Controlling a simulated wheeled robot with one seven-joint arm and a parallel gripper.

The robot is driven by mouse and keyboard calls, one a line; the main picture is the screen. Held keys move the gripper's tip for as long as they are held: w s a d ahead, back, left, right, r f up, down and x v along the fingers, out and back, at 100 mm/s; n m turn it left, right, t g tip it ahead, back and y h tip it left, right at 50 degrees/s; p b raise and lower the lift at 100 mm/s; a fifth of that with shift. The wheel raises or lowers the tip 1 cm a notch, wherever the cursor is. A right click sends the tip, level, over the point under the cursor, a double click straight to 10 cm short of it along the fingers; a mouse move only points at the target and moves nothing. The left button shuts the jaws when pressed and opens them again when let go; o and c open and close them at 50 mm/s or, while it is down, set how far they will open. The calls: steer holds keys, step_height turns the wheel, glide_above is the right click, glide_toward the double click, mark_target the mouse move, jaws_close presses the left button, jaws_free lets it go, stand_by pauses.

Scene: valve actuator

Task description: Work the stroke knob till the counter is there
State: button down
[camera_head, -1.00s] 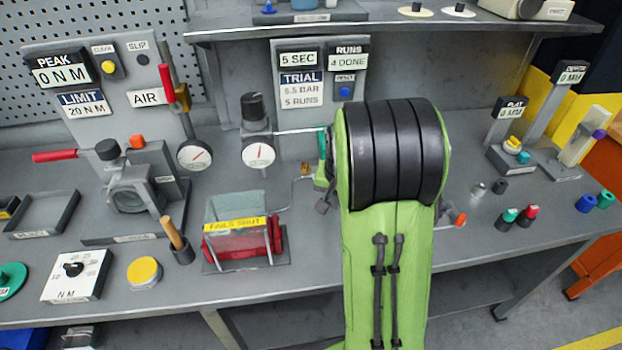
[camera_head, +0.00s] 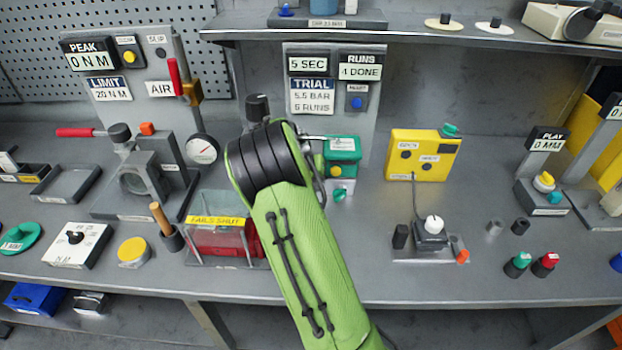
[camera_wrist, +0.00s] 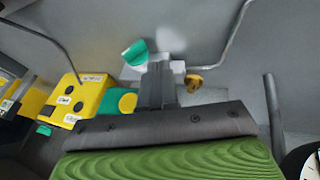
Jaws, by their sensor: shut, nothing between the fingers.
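The runs counter (camera_head: 360,72) reads 4 DONE on the back panel. The trial card (camera_head: 312,97) beside it reads 5.5 BAR, 5 RUNS. A teal knob (camera_head: 341,193) sits low in front of a green box with a yellow button (camera_head: 335,171); I cannot read whether it is the stroke knob. In the wrist view a teal knob (camera_wrist: 135,52) stands just left of my gripper (camera_wrist: 158,70), apparently clear of the fingers. The fingers are shut and empty. In the head view my green arm hides the gripper.
A yellow box (camera_head: 421,156) stands right of the green box (camera_head: 342,146). The clear-covered red actuator (camera_head: 222,238), marked FAILS SHUT, is left of my arm. A brass-coloured part (camera_wrist: 193,82) lies close right of my fingers.

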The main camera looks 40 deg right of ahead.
mark_target(340, 196)
steer(key=d+f, duration=0.1)
steer(key=s+d+f, duration=0.1)
steer(key=f, duration=0.1)
steer(key=d+f, duration=0.1)
steer(key=shift+s+d+f+b, duration=0.15)
steer(key=shift+s+f+b, duration=0.15)
steer(key=shift+s, duration=0.05)
steer(key=shift+s+d+f, duration=0.15)
steer(key=shift+s+d, duration=0.05)
steer(key=shift+f, duration=0.1)
